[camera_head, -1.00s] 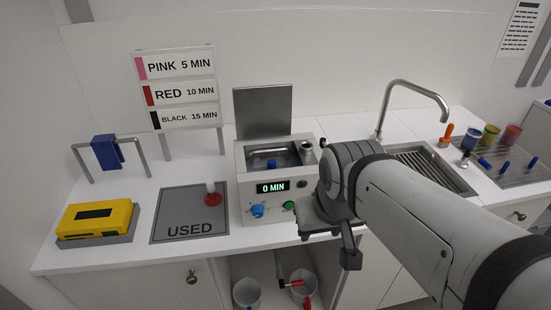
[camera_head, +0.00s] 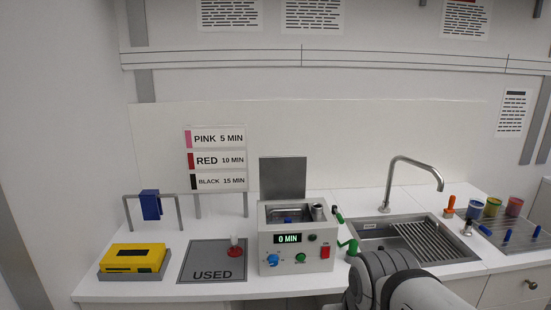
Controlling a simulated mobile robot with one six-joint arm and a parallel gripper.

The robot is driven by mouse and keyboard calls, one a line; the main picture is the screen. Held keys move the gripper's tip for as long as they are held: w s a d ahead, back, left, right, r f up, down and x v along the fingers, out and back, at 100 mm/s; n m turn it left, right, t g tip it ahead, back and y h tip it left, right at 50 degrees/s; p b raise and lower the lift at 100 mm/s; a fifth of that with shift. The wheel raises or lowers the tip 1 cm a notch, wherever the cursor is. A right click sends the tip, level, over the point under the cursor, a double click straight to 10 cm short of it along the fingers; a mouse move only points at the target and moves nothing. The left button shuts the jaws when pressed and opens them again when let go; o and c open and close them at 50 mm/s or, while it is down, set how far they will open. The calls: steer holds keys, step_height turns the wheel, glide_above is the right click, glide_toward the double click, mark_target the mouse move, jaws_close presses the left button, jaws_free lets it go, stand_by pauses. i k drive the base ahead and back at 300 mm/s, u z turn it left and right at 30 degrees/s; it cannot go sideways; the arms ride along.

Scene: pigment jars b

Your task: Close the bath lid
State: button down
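The bath (camera_head: 295,238) is a white box with a steel basin and a display reading 0 MIN. Its grey lid (camera_head: 283,178) stands upright at the back edge, so the bath is open. Something blue shows in the basin. My gripper (camera_head: 344,231) is at the right side of the bath, in front of the sink. Two green-tipped parts beyond my wrist appear to be its fingers, spread apart with nothing visible between them. My wrist hides part of it. I cannot tell how close it is to the bath's side.
A USED mat (camera_head: 205,262) with a red-and-white item lies left of the bath, beside a yellow box (camera_head: 136,256). A blue item hangs on a rack (camera_head: 128,211). A sink with a tall faucet (camera_head: 437,178) and coloured jars (camera_head: 494,206) stand right. A sign stands behind.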

mark_target(284, 177)
steer(key=u, duration=0.3)
steer(key=i, duration=1.15)
steer(key=z, duration=0.3)
